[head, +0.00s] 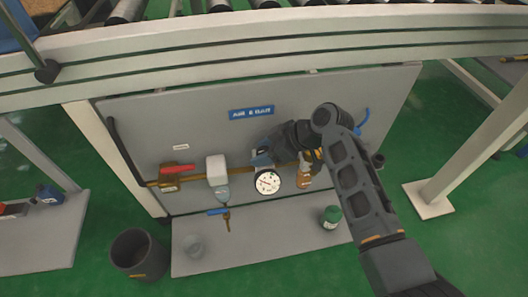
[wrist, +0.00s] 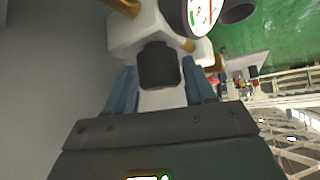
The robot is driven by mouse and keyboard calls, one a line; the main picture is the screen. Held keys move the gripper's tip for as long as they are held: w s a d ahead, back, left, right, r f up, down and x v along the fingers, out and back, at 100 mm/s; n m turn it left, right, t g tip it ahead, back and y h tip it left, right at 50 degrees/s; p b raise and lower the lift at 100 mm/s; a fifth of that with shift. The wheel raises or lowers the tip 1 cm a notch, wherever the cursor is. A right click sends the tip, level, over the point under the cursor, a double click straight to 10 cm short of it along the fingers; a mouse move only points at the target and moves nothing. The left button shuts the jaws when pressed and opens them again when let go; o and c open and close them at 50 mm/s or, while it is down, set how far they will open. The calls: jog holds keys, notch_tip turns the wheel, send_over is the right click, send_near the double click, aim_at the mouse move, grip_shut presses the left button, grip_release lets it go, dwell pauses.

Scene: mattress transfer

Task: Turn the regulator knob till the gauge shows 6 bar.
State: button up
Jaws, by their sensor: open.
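The gauge (head: 268,181) has a round white face and sits on the brass pipe at the middle of the grey panel; its needle is too small to read. Part of its face shows at the top of the wrist view (wrist: 203,14). The black regulator knob (wrist: 158,65) sticks out of a pale regulator body (wrist: 140,28). My gripper (head: 261,158) is beside the gauge, above it in the head view. In the wrist view its two blue-grey fingers stand open on either side of the knob, with gaps visible. The knob is hidden in the head view.
A blue sign (head: 251,113) is above on the panel. A red-handled valve (head: 172,168), a filter (head: 217,170) and a blue-handled drain (head: 219,211) lie left along the pipe. A green container (head: 331,217) stands on the ledge below; a dark bin (head: 137,255) is on the floor.

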jog(key=c, duration=0.7)
